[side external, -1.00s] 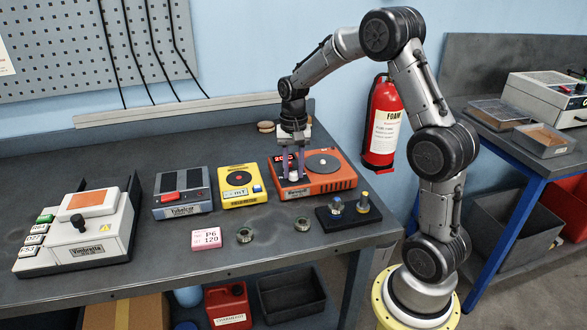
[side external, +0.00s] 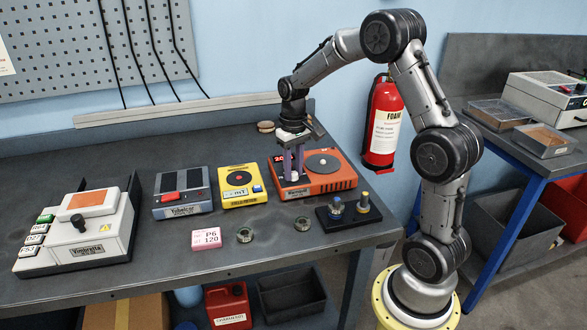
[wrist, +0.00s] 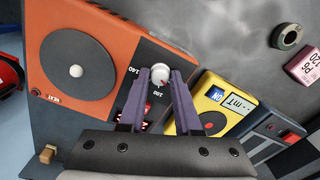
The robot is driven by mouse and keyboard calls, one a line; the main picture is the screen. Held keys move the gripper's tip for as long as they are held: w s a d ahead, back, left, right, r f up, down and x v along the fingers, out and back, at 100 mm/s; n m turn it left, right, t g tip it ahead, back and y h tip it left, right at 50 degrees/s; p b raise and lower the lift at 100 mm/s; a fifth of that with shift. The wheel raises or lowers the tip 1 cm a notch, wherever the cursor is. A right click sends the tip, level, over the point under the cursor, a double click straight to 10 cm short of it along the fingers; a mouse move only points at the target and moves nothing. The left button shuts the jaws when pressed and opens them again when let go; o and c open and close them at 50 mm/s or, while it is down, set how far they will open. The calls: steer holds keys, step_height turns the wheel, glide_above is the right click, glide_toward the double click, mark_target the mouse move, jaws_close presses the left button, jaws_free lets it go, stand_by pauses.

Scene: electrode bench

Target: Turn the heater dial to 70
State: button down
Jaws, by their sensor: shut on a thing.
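The orange heater (side external: 325,186) stands at the right of the bench, with a round dark plate on top. Its white dial (wrist: 160,76) has a red mark and printed numbers around it; 140 and 100 can be read. My gripper (side external: 294,176) points down over the heater's left part. In the wrist view, my gripper (wrist: 161,78) has its two purple fingers shut on the dial, one on each side. A red lit display (wrist: 145,114) is partly hidden behind a finger, and its value cannot be read for certain.
A yellow meter (side external: 241,186) stands close to the heater's left. A black holder (side external: 350,215) with two knobbed pieces is in front. A grey device (side external: 182,192) stands farther left.

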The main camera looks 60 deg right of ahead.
mark_target(294, 173)
stand_by(0.4)
steer(key=c, duration=0.6)
jaws_free()
steer(key=shift+r, duration=0.1)
step_height(294, 173, up, 14)
